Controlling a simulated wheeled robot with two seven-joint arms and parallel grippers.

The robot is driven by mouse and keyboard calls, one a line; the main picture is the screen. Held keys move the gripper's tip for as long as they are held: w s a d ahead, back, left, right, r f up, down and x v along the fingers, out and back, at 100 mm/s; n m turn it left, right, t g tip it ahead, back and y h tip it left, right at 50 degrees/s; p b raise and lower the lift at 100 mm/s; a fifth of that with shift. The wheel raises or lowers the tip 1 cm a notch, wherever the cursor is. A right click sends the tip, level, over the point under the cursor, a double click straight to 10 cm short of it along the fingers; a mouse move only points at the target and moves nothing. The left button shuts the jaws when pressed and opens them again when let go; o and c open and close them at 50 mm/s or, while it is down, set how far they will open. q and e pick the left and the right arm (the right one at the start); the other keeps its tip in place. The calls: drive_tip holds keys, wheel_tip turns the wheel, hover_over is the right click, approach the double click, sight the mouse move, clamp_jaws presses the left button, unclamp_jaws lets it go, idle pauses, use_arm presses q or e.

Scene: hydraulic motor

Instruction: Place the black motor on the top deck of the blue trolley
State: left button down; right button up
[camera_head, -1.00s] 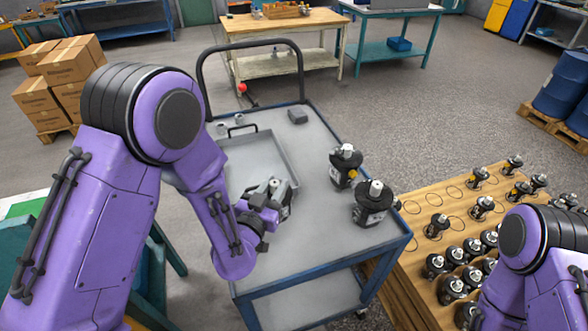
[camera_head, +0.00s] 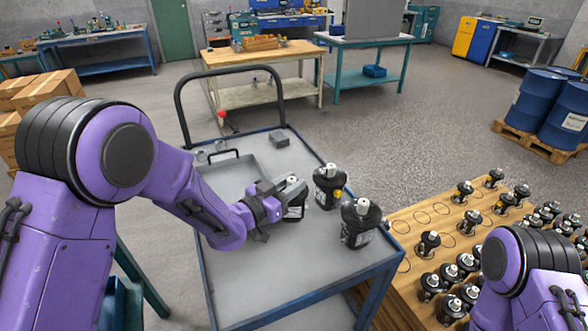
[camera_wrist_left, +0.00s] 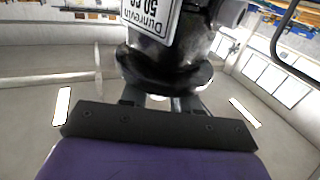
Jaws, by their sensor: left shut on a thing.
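My left gripper (camera_head: 284,196) is shut on a black motor (camera_head: 295,211), largely covered by the fingers, over the top deck of the blue trolley (camera_head: 262,275). In the left wrist view the held motor (camera_wrist_left: 165,75) fills the top centre, with a white label reading "50 CC". I cannot tell whether its base touches the deck. Two other black motors stand upright on the deck, one (camera_head: 328,186) just right of the gripper and one (camera_head: 359,224) nearer the front right corner. My right arm shows at the lower right; its gripper is out of view.
A wooden table (camera_head: 404,222) with several motors stands right of the trolley. The trolley's black handle (camera_head: 237,68) rises behind. Bare deck lies in front of the gripper.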

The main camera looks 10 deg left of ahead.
sight(291, 221)
use_arm(q)
drive_tip(key=s+a+f, duration=0.1)
drive_tip(key=s+f, duration=0.1)
drive_tip(key=f, duration=0.1)
drive_tip(key=s+a+f, duration=0.1)
drive_tip(key=s+f, duration=0.2)
drive_tip(key=s+f+p, duration=0.1)
drive_tip(key=s+f, duration=0.1)
drive_tip(key=f, duration=0.1)
drive_tip(key=shift+s+a+f, duration=0.2)
drive_tip(key=shift+a+f, duration=0.15)
drive_tip(key=shift+a, duration=0.05)
drive_tip(key=shift+w+f, duration=0.15)
drive_tip(key=shift+f, duration=0.1)
drive_tip(key=shift+f, duration=0.1)
drive_tip(key=c, duration=0.8)
unclamp_jaws()
drive_tip(key=shift+s, duration=0.2)
